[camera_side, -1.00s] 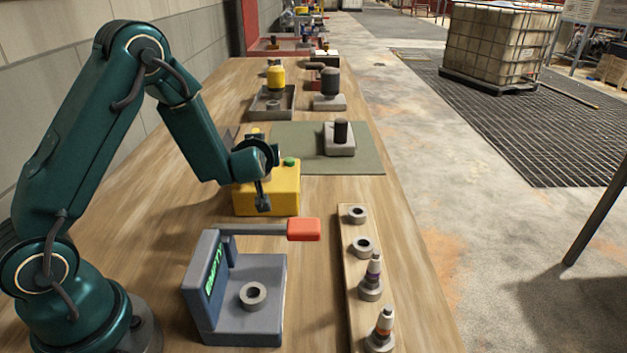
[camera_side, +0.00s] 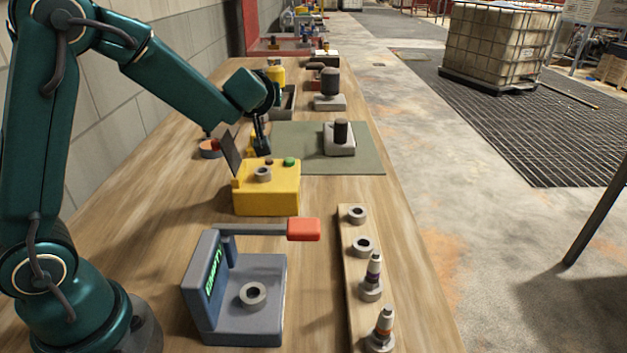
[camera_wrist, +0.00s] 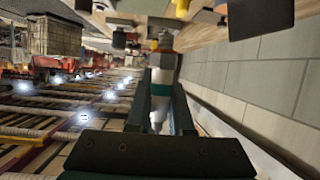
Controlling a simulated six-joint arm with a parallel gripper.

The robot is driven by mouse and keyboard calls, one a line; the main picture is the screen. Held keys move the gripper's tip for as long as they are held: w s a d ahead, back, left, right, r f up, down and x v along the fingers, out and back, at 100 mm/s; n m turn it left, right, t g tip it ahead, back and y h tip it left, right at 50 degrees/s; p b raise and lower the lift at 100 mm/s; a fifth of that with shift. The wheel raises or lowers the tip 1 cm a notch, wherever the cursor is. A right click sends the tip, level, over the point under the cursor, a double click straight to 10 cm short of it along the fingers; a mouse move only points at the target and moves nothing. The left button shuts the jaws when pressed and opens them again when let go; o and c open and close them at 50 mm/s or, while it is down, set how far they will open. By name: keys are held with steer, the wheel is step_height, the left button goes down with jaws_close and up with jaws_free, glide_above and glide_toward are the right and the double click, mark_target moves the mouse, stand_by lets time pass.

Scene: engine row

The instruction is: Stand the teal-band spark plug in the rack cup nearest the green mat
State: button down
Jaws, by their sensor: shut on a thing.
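The teal-band spark plug (camera_wrist: 163,75) is between my jaws in the wrist view, white with a teal band. My gripper (camera_side: 262,149) is shut on it, above the left edge of the green mat (camera_side: 362,163), behind the yellow box. The plug cannot be made out in the side view. The wooden rack (camera_side: 350,272) runs along the right side of the bench. Its cup nearest the mat (camera_side: 357,214) is empty, as is the second cup (camera_side: 363,246). A purple-band plug (camera_side: 374,270) and an orange-band plug (camera_side: 385,322) stand upright in the nearer cups.
The yellow box (camera_side: 266,199) has an empty cup, a green button and a raised dark flap. A grey fixture (camera_side: 240,325) has an empty cup, a display reading EMPTY and a red-handled lever (camera_side: 303,229). A grey block with a dark cylinder (camera_side: 340,140) stands on the mat.

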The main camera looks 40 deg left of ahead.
steer(key=w+d+f+m+t+h, duration=0.1)
steer(key=w+d+f+m+h, duration=0.1)
steer(key=d, duration=0.8)
steer(key=w+d+f+m+t+h, duration=0.2)
steer(key=w+d+f, duration=0.3)
steer(key=d, duration=0.5)
steer(key=shift+m, duration=0.3)
steer(key=shift+w+d, duration=0.1)
steer(key=shift+f, duration=3.6)
steer(key=c, duration=0.7)
jaws_free()
steer(key=shift+c, duration=0.2)
